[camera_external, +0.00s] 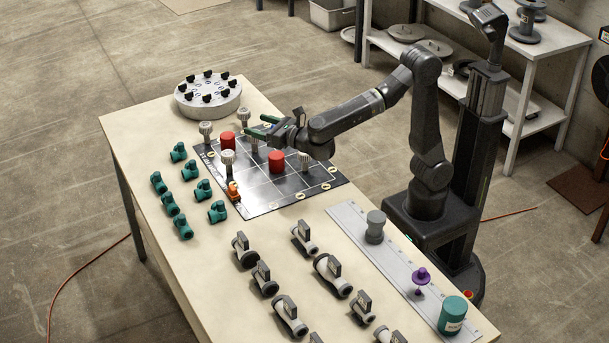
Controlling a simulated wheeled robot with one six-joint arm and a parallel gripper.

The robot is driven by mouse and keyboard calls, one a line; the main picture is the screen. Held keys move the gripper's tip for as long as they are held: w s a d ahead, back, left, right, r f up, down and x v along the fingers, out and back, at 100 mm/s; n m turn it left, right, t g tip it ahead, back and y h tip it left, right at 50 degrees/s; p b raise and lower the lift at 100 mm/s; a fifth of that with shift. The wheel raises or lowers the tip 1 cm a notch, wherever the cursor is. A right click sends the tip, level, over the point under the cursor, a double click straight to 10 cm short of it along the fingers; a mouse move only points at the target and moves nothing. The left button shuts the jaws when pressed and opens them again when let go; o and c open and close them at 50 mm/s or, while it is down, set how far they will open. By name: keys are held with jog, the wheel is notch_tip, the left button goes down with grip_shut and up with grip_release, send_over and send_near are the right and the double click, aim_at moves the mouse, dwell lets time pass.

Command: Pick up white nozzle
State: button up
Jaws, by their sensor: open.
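Several small white-grey ribbed pieces that look like nozzles stand upright on or beside the black gridded mat (262,199). One white nozzle (228,158) stands at the mat's left part, another white nozzle (206,129) at its far left corner, another (243,115) at the far edge, and another (304,159) at the right. My gripper (262,126), with green-tipped fingers, is open above the far part of the mat. It appears empty. A pale piece partly shows below the fingers; I cannot tell which nozzle the gripper is nearest in height.
Two red cylinders (276,162) and an orange part (233,191) stand on the mat. Several teal fittings (203,190) lie left, and several grey valves (332,275) in front. A round grey stand (208,98) is at the back. A grey strip (398,262) holds three parts.

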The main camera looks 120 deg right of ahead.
send_near(234, 160)
jog(key=shift+s+a, duration=0.15)
jog(key=shift+a, duration=0.55)
jog(key=shift+d+f, duration=0.15)
jog(key=shift+f, duration=0.05)
jog(key=x, duration=0.8)
jog(key=shift+p, duration=0.4)
jog(key=x, duration=0.4)
jog(key=shift+d+r+p, duration=0.25)
jog(key=shift+d+p, duration=0.15)
jog(key=shift+d, duration=0.05)
jog(key=shift+w+d, duration=0.3)
jog(key=shift+d, duration=0.05)
jog(key=c, duration=1.1)
